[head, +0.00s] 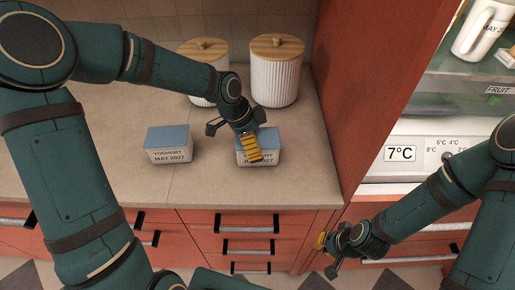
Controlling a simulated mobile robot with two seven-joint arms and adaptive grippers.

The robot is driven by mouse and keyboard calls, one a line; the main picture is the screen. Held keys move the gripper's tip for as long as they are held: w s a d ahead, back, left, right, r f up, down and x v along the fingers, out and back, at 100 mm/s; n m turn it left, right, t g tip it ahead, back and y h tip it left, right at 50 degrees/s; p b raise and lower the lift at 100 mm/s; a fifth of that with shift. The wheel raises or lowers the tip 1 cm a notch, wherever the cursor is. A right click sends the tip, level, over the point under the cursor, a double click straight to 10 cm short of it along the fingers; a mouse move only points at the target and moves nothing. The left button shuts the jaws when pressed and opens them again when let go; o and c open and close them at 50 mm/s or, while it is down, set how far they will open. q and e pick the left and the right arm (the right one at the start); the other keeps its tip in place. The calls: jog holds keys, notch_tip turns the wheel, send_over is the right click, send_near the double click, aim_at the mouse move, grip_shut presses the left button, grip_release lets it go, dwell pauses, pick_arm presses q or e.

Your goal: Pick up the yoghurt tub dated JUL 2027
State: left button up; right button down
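The yoghurt tub dated JUL 2027 (271,151) is a white box-shaped tub with a blue lid. It stands upright on the counter, its label partly covered by my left gripper (250,148). That gripper points down at the tub's front and top, with its yellow ribbed finger part across the label. Whether it touches the tub or how far its fingers are apart is unclear. A like tub dated MAY 2027 (169,153) stands to the left. My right gripper (326,255) is low in front of the drawers and fridge, fingers apart and empty.
Two white ribbed canisters with wooden lids, the left one (196,87) and the right one (275,80), stand behind. A red side panel (352,85) bounds the counter (110,120) on the right. An open fridge (395,150) with a mug (480,32) lies beyond it.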

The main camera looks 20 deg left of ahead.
pick_arm(q)
jog(key=shift+f, duration=0.15)
dwell(0.6)
jog(key=c, duration=1.1)
jog(key=shift+c, duration=0.2)
